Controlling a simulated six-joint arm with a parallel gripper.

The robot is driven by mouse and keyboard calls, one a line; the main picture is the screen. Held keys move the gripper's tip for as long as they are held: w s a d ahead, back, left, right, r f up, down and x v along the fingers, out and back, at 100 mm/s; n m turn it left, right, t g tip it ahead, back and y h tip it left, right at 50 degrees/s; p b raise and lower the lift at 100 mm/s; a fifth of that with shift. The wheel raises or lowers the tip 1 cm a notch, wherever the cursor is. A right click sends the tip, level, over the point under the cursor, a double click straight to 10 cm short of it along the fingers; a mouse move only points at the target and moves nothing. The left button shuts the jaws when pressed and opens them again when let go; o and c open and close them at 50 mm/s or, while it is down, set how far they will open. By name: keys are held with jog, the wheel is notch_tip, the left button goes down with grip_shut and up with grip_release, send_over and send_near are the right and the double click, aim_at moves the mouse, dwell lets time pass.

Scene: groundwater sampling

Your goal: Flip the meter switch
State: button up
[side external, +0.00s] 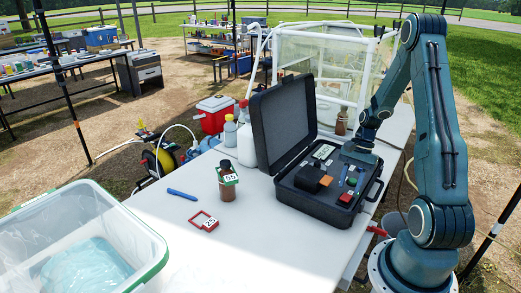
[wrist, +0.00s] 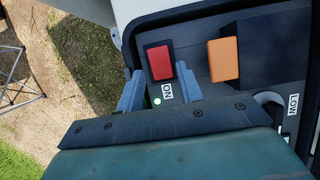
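The meter is a dark open case (side external: 316,208) on the white table, with its lid up. In the wrist view a red rocker switch (wrist: 159,62) sits on its dark panel, with an "ON" label (wrist: 168,91) and a bright green light (wrist: 157,101) below it. The red switch also shows in the side view (side external: 345,198). My gripper (wrist: 155,72) is open over the panel, one blue-grey finger on each side of the switch's lower part, with nothing held. In the side view my gripper (side external: 352,177) reaches down into the case. Whether it touches the panel I cannot tell.
An orange block (wrist: 223,60) sits right of the switch, near a "LOW" label (wrist: 293,104). On the table are a brown bottle (side external: 228,190), a blue pen (side external: 182,194), a red tag (side external: 204,221) and a clear bin (side external: 150,245). The raised lid (side external: 283,122) stands behind.

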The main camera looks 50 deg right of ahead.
aim_at(346, 197)
jog(key=shift+x, duration=1.45)
jog(key=shift+c, duration=0.5)
jog(key=c, duration=0.6)
jog(key=shift+a+r+h, duration=0.1)
jog(key=shift+a+h, duration=0.2)
jog(key=shift+h, duration=0.8)
jog(key=shift+a+h, duration=0.25)
jog(key=shift+h, duration=0.85)
jog(key=o, duration=0.7)
